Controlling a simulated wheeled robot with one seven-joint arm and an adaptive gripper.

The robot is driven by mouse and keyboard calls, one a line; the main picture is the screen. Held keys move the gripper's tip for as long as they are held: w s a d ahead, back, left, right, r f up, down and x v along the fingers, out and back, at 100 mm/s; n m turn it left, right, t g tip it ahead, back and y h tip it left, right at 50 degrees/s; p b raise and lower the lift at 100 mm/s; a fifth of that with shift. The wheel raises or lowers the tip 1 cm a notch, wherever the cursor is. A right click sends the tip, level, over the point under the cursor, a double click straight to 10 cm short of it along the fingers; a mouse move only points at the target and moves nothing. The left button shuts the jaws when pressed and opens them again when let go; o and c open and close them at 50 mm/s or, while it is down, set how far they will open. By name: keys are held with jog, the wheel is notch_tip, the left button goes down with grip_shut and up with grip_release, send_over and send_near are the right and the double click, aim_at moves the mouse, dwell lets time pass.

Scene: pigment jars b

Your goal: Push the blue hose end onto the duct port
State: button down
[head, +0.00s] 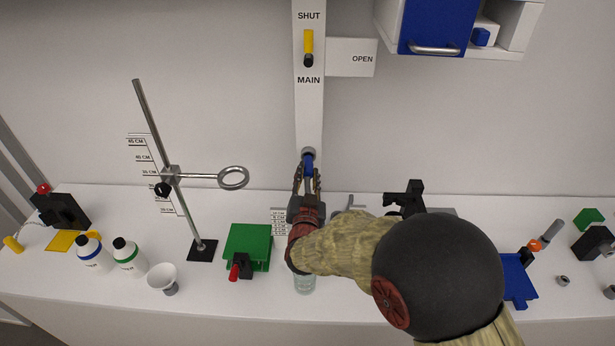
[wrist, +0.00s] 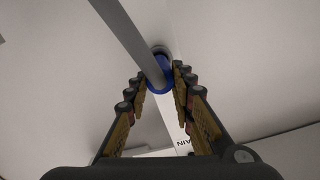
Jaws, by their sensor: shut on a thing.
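The blue hose end (head: 308,166) is between my fingertips, in front of the white duct column. My gripper (head: 307,184) is shut on it. In the wrist view the hose end (wrist: 157,86) shows as a blue ring between the fingertips of my gripper (wrist: 160,84), with a grey tube (wrist: 124,32) running to it from the upper left. The grey round duct port (head: 308,152) shows just beyond the blue end, low on the column. The two look lined up and very close; I cannot tell whether the end is seated on the port.
A yellow lever (head: 308,42) sits on the column by the SHUT label. A ring stand (head: 175,180) stands left of my gripper. A clear beaker (head: 305,284) is below my gripper.

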jog(key=shift+w+b, duration=0.7)
jog(key=shift+w, duration=0.55)
jog(key=c, duration=1.5)
grip_release()
jog(key=shift+c, duration=0.2)
jog(key=shift+o, duration=0.4)
jog(key=s, duration=1.2)
jog(key=shift+a, duration=0.15)
